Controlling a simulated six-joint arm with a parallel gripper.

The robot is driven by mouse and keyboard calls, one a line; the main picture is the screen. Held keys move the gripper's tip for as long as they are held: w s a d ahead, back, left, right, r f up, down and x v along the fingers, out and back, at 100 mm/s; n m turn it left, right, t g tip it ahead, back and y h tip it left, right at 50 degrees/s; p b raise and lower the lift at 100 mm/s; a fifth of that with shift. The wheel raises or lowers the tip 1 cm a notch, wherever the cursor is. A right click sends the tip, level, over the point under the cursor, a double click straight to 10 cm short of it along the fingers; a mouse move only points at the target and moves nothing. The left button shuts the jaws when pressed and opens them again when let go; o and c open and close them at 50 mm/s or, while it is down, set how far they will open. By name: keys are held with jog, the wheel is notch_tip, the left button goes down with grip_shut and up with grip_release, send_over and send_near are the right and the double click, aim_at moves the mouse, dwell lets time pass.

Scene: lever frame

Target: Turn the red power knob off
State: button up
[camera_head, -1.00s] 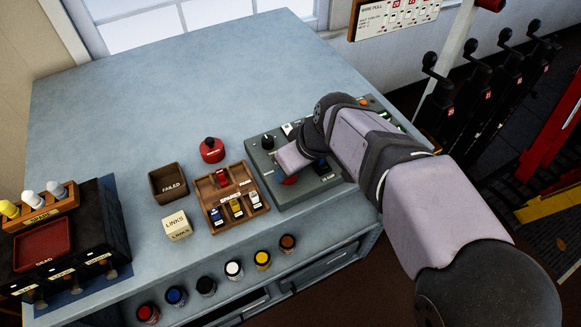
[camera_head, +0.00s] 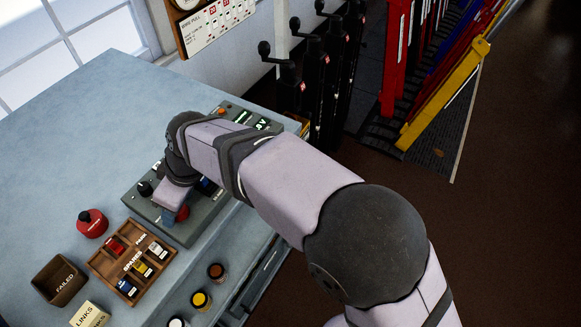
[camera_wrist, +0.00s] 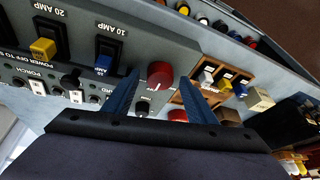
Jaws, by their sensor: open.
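The red power knob (camera_wrist: 160,75) is a round red dial on a grey control panel (camera_wrist: 200,62). A pale mark shows on its face in the wrist view. My gripper (camera_wrist: 162,88) is open, with one blue finger on each side of the knob and visible gaps between. Whether the fingers touch it is not clear. My arm hides part of the panel.
Beside the knob are a 10 AMP fuse with a blue part (camera_wrist: 104,62) and a 20 AMP fuse with a yellow part (camera_wrist: 44,48). A wooden spares tray (camera_head: 132,262), a red round container (camera_head: 92,223) and a FAILED box (camera_head: 60,281) stand left of the panel.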

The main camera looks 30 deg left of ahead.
jog(key=n, duration=0.1)
jog(key=n+g+p, duration=0.1)
jog(key=shift+w+a+r+n, duration=0.1)
jog(key=shift+w+n, duration=0.05)
jog(key=shift+n, duration=0.25)
jog(key=n+p, duration=0.1)
jog(key=n+g+h+p, duration=0.1)
jog(key=p, duration=0.1)
jog(key=shift+w+a+r+n, duration=0.1)
jog(key=shift+r+n, duration=0.05)
jog(key=shift+n, duration=0.25)
jog(key=n+p, duration=0.2)
jog(key=n+h+p, duration=0.1)
jog(key=n+p, duration=0.1)
jog(key=shift+a+g+h, duration=0.1)
jog(key=shift+g+h, duration=0.2)
jog(key=w+b+v, duration=0.1)
jog(key=b+v, duration=0.2)
jog(key=v, duration=0.4)
jog(key=w+d+f+m+t+b, duration=0.1)
jog(key=w+d+f+m, duration=0.1)
jog(key=w+d+m, duration=0.5)
jog(key=w+d+f+m+t+b, duration=0.1)
jog(key=w+d+f+m+b, duration=0.1)
jog(key=w+d+m, duration=0.4)
jog(key=shift+w+d+f+m+t, duration=0.4)
jog(key=shift+w+d, duration=2.35)
jog(key=shift+d, duration=2.4)
